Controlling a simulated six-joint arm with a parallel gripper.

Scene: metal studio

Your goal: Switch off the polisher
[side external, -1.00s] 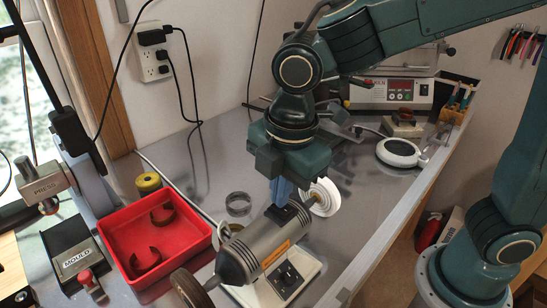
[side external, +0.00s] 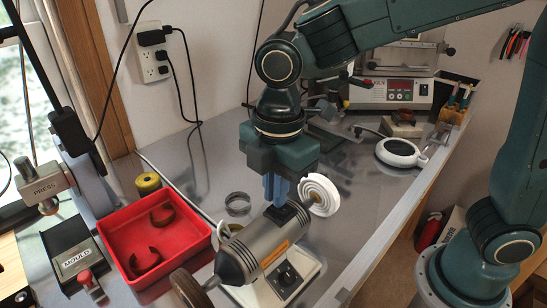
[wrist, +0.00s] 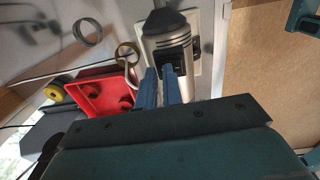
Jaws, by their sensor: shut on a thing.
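The polisher (side external: 253,247) is a grey cylinder on a pale base, with a white buffing wheel (side external: 319,195) at one end and a darker wheel (side external: 187,289) at the other. A black switch box (side external: 286,212) sits on top of its body; it also shows in the wrist view (wrist: 172,57). My gripper (side external: 276,199) is right above this box, its blue fingers pointing down. In the wrist view, my gripper (wrist: 160,72) has its fingers nearly together at the box. The small switch part between the fingertips is largely hidden, and its position cannot be told.
A red tray (side external: 196,262) with dark curved pieces stands left of the polisher. A metal ring (side external: 238,204) lies behind it. The press (side external: 47,187), the mould block (side external: 74,255) and a yellow roll (side external: 148,184) are further left.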

